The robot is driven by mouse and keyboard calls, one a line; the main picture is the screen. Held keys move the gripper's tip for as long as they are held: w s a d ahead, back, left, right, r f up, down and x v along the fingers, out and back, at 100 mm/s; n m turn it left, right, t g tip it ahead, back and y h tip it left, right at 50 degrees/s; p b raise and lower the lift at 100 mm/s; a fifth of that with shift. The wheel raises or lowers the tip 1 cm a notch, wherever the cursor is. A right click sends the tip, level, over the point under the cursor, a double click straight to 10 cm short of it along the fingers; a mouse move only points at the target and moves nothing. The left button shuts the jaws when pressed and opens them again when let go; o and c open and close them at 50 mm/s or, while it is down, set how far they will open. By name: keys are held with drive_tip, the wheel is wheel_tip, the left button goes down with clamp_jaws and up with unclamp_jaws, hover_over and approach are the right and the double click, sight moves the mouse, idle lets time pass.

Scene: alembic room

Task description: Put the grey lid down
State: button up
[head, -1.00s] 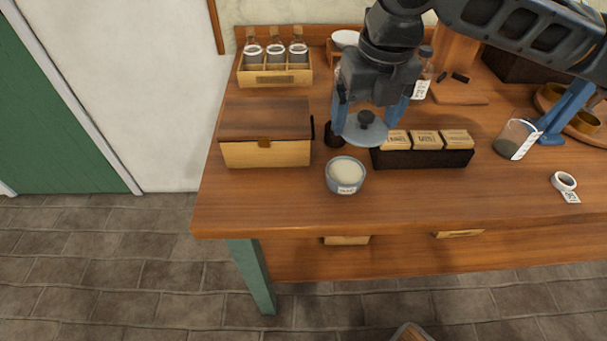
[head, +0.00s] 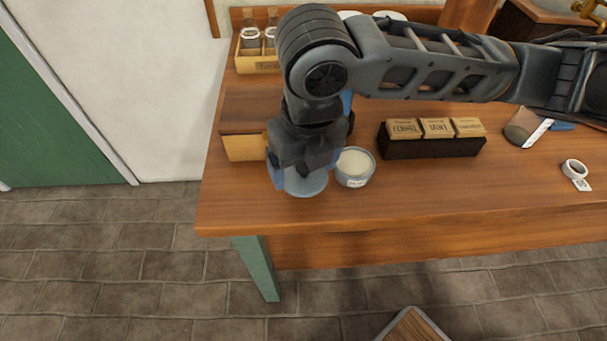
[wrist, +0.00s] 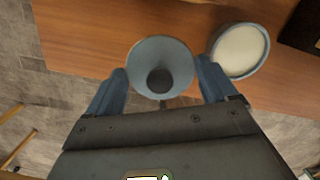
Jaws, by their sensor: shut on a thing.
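The grey lid (head: 306,184) is a round disc with a dark knob. My gripper (head: 304,168) is shut on the lid, which is low over the front left of the table, left of the grey jar. I cannot tell whether the lid touches the table. In the wrist view the lid (wrist: 160,62) lies between my blue fingers (wrist: 160,85), with its knob toward me. The open grey jar (head: 354,168) with pale contents stands just right of the lid; it also shows in the wrist view (wrist: 240,50).
A wooden box (head: 243,146) stands behind and left of my gripper, partly hidden by it. A black rack (head: 432,148) of small labelled boxes stands right of the jar. A tape roll (head: 574,168) lies far right. The table's front edge is close; bare wood lies right of the jar.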

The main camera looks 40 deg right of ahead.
sight(304, 176)
drive_tip(key=shift+a+f, duration=0.1)
drive_tip(key=shift+f, duration=1.9)
drive_tip(key=shift+f, duration=0.1)
drive_tip(key=shift+f, duration=0.15)
drive_tip(key=o, duration=0.8)
drive_tip(key=r, duration=0.4)
drive_tip(key=s+r, duration=0.1)
drive_tip(key=r, duration=0.7)
drive_tip(key=shift+s+a+r+p, duration=0.15)
drive_tip(key=shift+s+r+p, duration=0.05)
drive_tip(key=shift+p, duration=0.1)
